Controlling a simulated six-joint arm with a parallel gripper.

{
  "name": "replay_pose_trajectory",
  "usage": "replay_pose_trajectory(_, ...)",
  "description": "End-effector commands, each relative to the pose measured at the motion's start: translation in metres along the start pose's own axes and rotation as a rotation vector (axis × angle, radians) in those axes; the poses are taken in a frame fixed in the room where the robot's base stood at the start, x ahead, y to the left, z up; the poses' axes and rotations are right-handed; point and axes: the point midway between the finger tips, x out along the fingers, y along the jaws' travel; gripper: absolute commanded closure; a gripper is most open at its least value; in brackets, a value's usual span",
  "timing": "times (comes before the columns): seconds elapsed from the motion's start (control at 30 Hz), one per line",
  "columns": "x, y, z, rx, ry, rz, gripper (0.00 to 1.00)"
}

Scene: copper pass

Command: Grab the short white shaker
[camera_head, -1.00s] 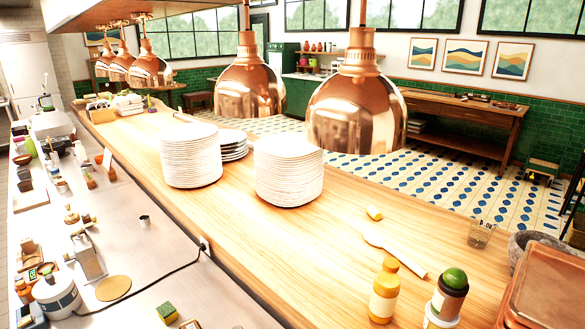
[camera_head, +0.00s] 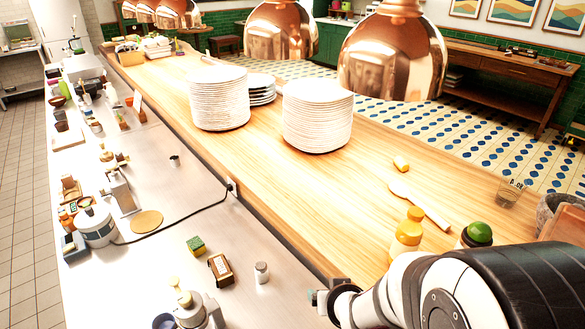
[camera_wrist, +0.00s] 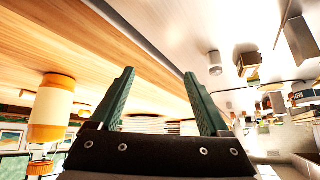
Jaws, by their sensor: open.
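The short white shaker (camera_head: 261,272) stands upright on the steel counter in the head view, with a greyish top, just right of a small brown box (camera_head: 221,269). What looks like the same shaker shows in the wrist view (camera_wrist: 215,62), beyond and right of the fingers. My gripper (camera_wrist: 158,73) is open with nothing between its two green fingers. In the head view my arm enters from the lower right, and its end is right of the shaker and apart from it.
A sponge (camera_head: 196,245) and a black cable (camera_head: 190,212) lie on the counter. A metal appliance (camera_head: 200,308) stands at the front.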

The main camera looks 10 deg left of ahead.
Motion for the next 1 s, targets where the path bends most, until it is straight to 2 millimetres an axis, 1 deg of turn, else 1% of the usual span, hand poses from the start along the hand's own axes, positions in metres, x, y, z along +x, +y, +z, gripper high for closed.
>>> replay_pose_trajectory(0.03,0.025,-0.017,-0.001,-0.070,0.067,-0.051,0.20)
replay_pose_trajectory(0.07,0.037,-0.028,-0.004,-0.111,0.122,-0.086,0.20)
replay_pose_trajectory(0.1,0.050,-0.043,-0.006,-0.160,0.189,-0.132,0.20)
replay_pose_trajectory(0.2,0.067,-0.075,-0.003,-0.250,0.318,-0.234,0.20)
replay_pose_trajectory(0.3,0.071,-0.094,0.002,-0.298,0.394,-0.297,0.20)
replay_pose_trajectory(0.37,0.074,-0.100,0.002,-0.311,0.416,-0.315,0.20)
replay_pose_trajectory(0.43,0.083,-0.106,-0.002,-0.317,0.425,-0.323,0.20)
replay_pose_trajectory(0.47,0.089,-0.109,-0.004,-0.318,0.427,-0.324,0.20)
replay_pose_trajectory(0.6,0.126,-0.125,-0.020,-0.318,0.427,-0.322,0.20)
replay_pose_trajectory(0.7,0.146,-0.133,-0.028,-0.317,0.426,-0.321,0.20)
replay_pose_trajectory(0.8,0.158,-0.138,-0.033,-0.316,0.425,-0.320,0.20)
replay_pose_trajectory(0.87,0.162,-0.140,-0.035,-0.316,0.426,-0.320,0.20)
replay_pose_trajectory(1.0,0.184,-0.152,-0.046,-0.317,0.426,-0.322,0.20)
